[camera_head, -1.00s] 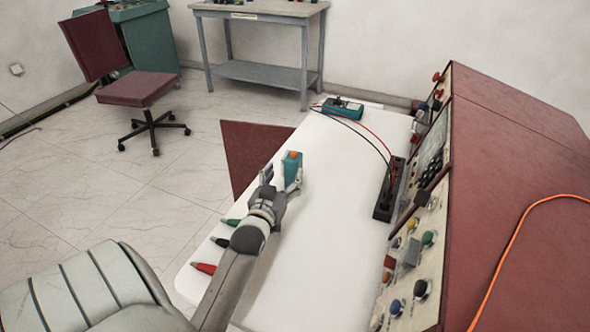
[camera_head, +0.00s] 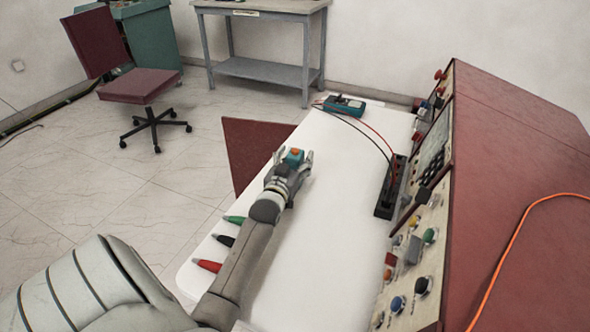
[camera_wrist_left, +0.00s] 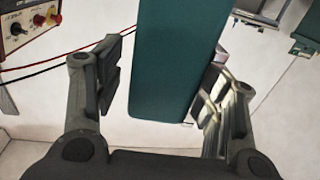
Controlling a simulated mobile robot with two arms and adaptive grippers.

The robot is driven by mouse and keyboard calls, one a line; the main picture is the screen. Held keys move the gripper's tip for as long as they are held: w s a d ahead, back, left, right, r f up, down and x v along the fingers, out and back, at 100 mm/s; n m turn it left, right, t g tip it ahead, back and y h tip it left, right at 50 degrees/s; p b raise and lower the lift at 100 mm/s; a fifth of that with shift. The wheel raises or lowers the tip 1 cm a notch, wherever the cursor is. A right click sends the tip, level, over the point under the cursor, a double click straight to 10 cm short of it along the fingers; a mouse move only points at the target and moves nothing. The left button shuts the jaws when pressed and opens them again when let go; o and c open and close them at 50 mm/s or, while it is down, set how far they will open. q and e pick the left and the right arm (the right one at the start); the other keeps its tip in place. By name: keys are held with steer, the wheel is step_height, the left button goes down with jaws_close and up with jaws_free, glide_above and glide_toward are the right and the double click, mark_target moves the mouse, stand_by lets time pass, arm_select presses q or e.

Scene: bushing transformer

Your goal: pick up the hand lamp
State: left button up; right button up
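In the left wrist view the teal lamp body (camera_wrist_left: 172,65) stands between the two spread fingers (camera_wrist_left: 165,90). A clear gap shows at the left finger. The right finger is very close to the lamp; I cannot tell if it touches. My right gripper is not in view.
A red console (camera_head: 520,170) with knobs lines the table's right side. A teal meter (camera_head: 344,104) with red and black leads lies at the far end. Green (camera_head: 234,219), black (camera_head: 224,240) and red (camera_head: 207,265) clips lie at the left edge. The middle of the white table (camera_head: 335,220) is clear.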

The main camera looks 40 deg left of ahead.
arm_select(q)
steer(key=c, duration=1.1)
steer(key=shift+c, duration=0.2)
